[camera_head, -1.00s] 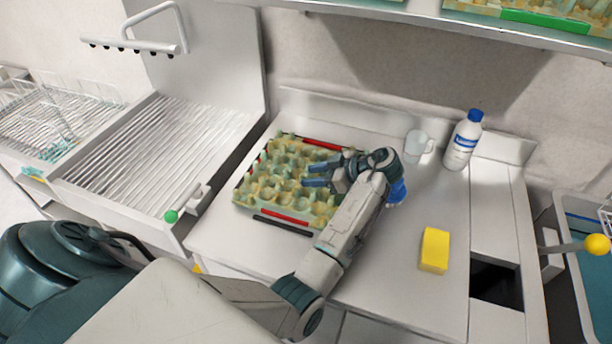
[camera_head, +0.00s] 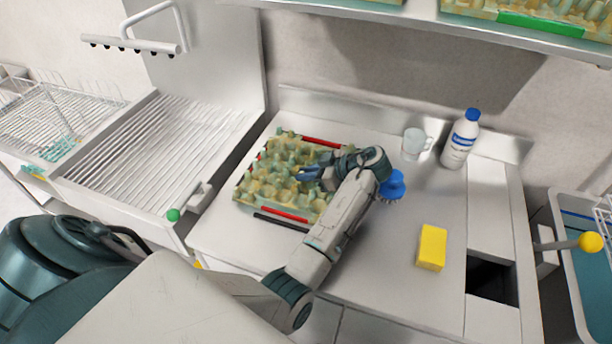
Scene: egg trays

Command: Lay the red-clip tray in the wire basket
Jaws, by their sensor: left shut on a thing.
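The red-clip tray (camera_head: 253,190) is a green-and-yellow egg tray with red strips along its back and front edges. It lies on the white counter. My left gripper (camera_head: 312,174) reaches over the tray's right part from the front right and is shut on the tray. The fingertips are small in the picture, and the gripper and forearm hide part of the tray's right side. A white wire basket (camera_head: 88,104) stands at the far left, with a teal object by its front. My right gripper is not in view.
A ribbed draining surface (camera_head: 150,150) lies between basket and counter, with a green-knobbed handle (camera_head: 173,215). A blue brush (camera_head: 393,186), a clear mug (camera_head: 413,143), a bottle (camera_head: 460,140) and a yellow sponge (camera_head: 432,247) are on the counter. A shelf (camera_head: 420,15) hangs above.

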